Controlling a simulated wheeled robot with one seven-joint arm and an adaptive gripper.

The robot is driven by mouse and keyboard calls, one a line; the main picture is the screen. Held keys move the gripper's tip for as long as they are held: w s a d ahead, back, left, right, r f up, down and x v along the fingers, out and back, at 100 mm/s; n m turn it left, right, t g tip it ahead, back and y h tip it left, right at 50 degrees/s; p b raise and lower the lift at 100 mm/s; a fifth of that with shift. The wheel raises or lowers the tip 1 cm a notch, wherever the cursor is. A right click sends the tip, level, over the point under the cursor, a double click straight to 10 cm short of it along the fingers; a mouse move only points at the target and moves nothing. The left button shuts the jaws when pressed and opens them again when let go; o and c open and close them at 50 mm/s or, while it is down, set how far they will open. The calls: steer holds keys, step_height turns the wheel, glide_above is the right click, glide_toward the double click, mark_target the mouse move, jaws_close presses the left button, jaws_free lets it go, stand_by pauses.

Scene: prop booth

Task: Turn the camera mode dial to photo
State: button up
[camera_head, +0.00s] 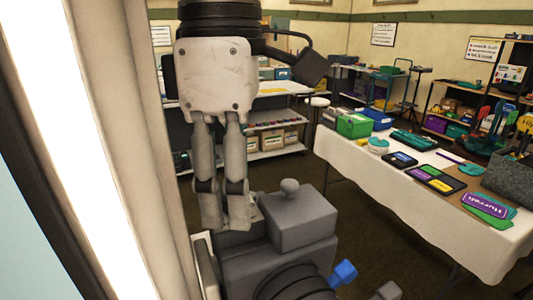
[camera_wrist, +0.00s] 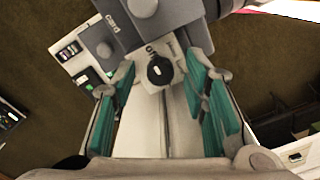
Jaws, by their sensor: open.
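The large grey prop camera (camera_head: 275,250) stands below my gripper in the head view, with its dark lens at the bottom of the picture. In the wrist view its grey body (camera_wrist: 165,18) is at the top. The black mode dial (camera_wrist: 158,71) sits on a pale plate with small dark lettering, too small to read surely. A light mark shows on the dial. My gripper (camera_wrist: 161,76) is open, its teal-padded fingers on either side of the dial, apart from it in the picture. In the head view my gripper (camera_head: 224,222) hides the dial.
Beside the dial plate are a small panel with a green part (camera_wrist: 90,80) and a dark display (camera_wrist: 70,51). A grey knob (camera_head: 289,187) tops the camera's raised block. A white-covered table (camera_head: 440,215) with props stands at the right. A bright light panel (camera_head: 80,150) stands at the left.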

jaws_close()
steer(key=shift+m+p, duration=0.3)
steer(key=m+p, duration=0.3)
steer(key=shift+s+r, duration=0.15)
steer(key=m+p, duration=0.3)
steer(key=shift+p, duration=0.3)
steer(key=shift+m, duration=0.4)
steer(key=shift+f+p, duration=0.2)
steer(key=shift+p, duration=0.15)
